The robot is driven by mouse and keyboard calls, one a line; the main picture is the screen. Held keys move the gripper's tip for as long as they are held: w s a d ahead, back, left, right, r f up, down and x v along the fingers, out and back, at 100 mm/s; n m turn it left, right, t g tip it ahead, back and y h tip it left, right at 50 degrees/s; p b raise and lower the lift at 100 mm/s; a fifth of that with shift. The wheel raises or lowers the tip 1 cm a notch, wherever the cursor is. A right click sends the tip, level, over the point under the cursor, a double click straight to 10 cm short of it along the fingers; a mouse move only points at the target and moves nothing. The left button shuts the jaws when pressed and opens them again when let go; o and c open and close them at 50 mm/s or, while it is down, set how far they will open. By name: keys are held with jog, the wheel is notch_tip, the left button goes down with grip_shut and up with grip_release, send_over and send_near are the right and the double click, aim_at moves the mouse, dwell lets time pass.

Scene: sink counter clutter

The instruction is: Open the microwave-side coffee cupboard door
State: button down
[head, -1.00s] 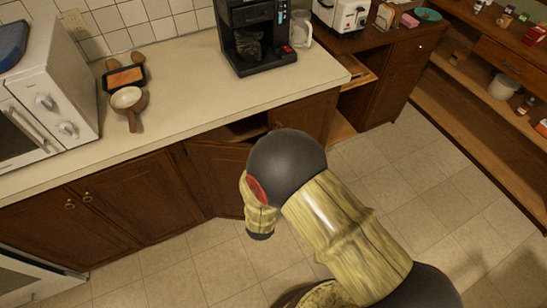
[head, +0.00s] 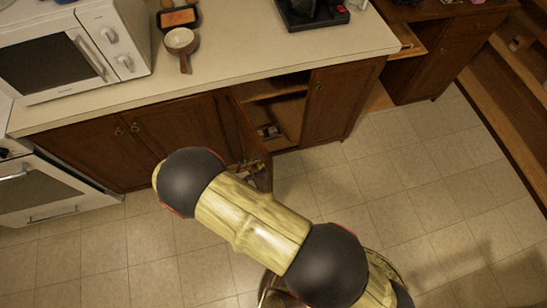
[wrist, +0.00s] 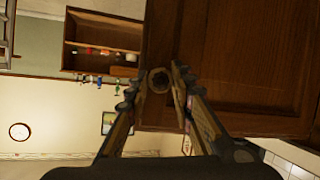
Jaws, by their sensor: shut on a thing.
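The coffee cupboard door (head: 249,142) stands swung out from the counter front in the head view, showing the open cupboard interior (head: 285,112). In the wrist view the brown door panel (wrist: 245,60) fills the upper right. Its round knob (wrist: 158,80) sits between the fingertips of my gripper (wrist: 163,79). The fingers are closed in on the knob from both sides. In the head view my arm hides most of the gripper and part of the door's lower end.
The microwave (head: 75,55) sits on the counter (head: 225,60) at left, beside a pan (head: 180,42). A closed cupboard door (head: 333,103) is right of the opening. A white oven (head: 45,190) stands at far left. The tiled floor (head: 400,200) is clear at right.

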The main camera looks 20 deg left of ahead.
jog(key=s+a+m+g+h, duration=0.1)
jog(key=s+a+m+g, duration=0.1)
jog(key=a, duration=0.3)
jog(key=shift+s+a+h+b, duration=0.15)
jog(key=shift+s+h+b, duration=0.25)
jog(key=shift+s, duration=0.3)
jog(key=shift+r, duration=0.1)
jog(key=c, duration=1.5)
grip_release()
notch_tip(320, 180, up, 10)
